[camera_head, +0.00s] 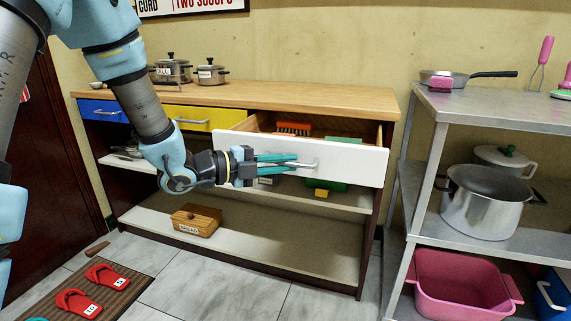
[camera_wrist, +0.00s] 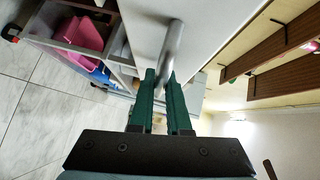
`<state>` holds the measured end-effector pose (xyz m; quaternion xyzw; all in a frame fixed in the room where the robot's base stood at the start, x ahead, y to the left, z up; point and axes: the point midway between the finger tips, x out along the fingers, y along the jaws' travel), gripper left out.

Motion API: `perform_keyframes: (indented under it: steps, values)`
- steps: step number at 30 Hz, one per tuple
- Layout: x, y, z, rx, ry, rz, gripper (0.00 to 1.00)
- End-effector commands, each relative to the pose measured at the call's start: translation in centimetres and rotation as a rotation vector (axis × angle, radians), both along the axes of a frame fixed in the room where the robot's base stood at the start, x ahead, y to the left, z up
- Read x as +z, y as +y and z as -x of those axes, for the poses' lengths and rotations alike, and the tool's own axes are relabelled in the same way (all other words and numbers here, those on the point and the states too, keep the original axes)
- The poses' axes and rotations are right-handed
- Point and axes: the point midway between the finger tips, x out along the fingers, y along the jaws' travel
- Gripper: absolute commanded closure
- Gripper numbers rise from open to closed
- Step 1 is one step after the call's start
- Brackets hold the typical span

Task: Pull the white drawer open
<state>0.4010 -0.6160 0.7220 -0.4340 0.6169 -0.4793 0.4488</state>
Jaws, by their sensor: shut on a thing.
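The white drawer (camera_head: 352,164) is the right one in the wooden-topped cabinet. It stands partly pulled out, and its front is forward of the cabinet face. Orange and green things show inside and behind it. Its metal handle (camera_head: 308,164) is on the front. My gripper (camera_head: 297,161) is at the handle with its green fingers shut on it. In the wrist view, the fingers (camera_wrist: 166,85) close around the handle bar (camera_wrist: 172,45), with the white drawer front (camera_wrist: 205,30) alongside. The part of the handle between the fingers is hidden.
A yellow drawer (camera_head: 205,118) and a blue drawer (camera_head: 103,111) are shut at the left. A bread box (camera_head: 196,220) is on the lower shelf. A metal rack (camera_head: 433,160) with pots and a pink tub (camera_head: 462,285) stands at the right. Red slippers (camera_head: 78,303) lie on a floor mat.

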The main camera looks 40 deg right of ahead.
Motion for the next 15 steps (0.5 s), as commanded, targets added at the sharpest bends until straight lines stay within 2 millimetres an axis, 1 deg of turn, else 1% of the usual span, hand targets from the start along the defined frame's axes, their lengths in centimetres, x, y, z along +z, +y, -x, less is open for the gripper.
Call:
perform_keyframes:
  steps: [7, 8, 15]
  values:
    - [-0.14, 0.08, -0.10, 0.003, 0.000, -0.003, 1.00]
    - [-0.14, 0.08, -0.10, 0.003, 0.000, -0.003, 0.82]
    - [-0.07, 0.04, -0.06, 0.001, 0.001, -0.001, 0.56]
